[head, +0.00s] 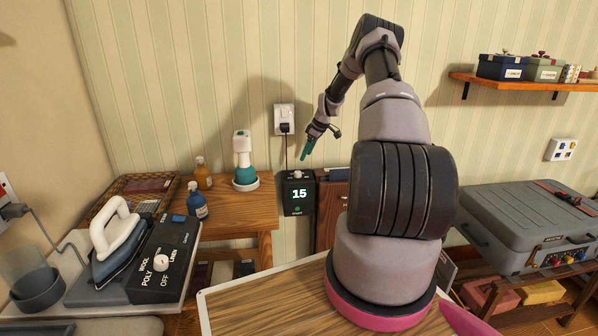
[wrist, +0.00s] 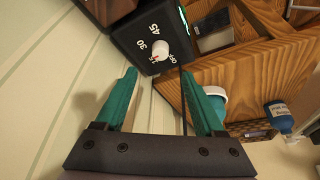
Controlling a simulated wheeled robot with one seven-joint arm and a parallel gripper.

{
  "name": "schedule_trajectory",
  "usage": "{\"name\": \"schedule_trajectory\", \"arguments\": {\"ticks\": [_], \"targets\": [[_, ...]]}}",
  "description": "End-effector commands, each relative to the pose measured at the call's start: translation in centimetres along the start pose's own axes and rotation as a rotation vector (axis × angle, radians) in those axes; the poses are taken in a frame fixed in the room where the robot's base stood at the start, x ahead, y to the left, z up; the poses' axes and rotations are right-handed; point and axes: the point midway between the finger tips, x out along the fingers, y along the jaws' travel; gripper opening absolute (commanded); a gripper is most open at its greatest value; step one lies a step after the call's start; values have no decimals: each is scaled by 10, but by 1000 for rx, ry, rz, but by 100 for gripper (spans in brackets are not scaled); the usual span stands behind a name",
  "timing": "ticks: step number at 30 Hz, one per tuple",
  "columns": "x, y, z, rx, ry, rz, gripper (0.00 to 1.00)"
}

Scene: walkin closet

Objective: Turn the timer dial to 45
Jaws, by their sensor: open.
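The timer (head: 299,196) is a black box by the wall at the table's right end. Its front display reads 15 with a green light below. Its white dial (wrist: 160,50) sits on the top face, which is marked OFF, 15, 30 and 45. A red mark on the dial lies towards the 15. The dial also shows as a small pale knob in the head view (head: 297,174). My gripper (head: 306,150) is above the timer. In the wrist view my gripper (wrist: 158,75) has its green fingers spread, apart from the dial, with nothing between them.
A wall outlet with a plug (head: 285,120) and a cord is behind the timer. A teal-and-white object (head: 243,162) and bottles (head: 197,200) stand on the wooden table to the left. An iron (head: 115,240) stands by another dial (head: 161,262). A wooden box (head: 328,205) is right of the timer.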

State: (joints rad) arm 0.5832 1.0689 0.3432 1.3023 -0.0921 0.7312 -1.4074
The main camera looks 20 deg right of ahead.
Motion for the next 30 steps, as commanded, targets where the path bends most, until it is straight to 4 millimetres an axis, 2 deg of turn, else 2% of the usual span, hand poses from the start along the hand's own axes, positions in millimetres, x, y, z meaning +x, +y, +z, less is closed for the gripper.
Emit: {"name": "schedule_trajectory", "arguments": {"ticks": [9,15,21,29,30], "targets": [[58,-1,0,1,-2,-2,71],[88,-1,0,1,-1,-1,71],[100,-1,0,1,-1,0,71],[100,-1,0,1,-1,0,71],[100,-1,0,1,-1,0,56]]}}
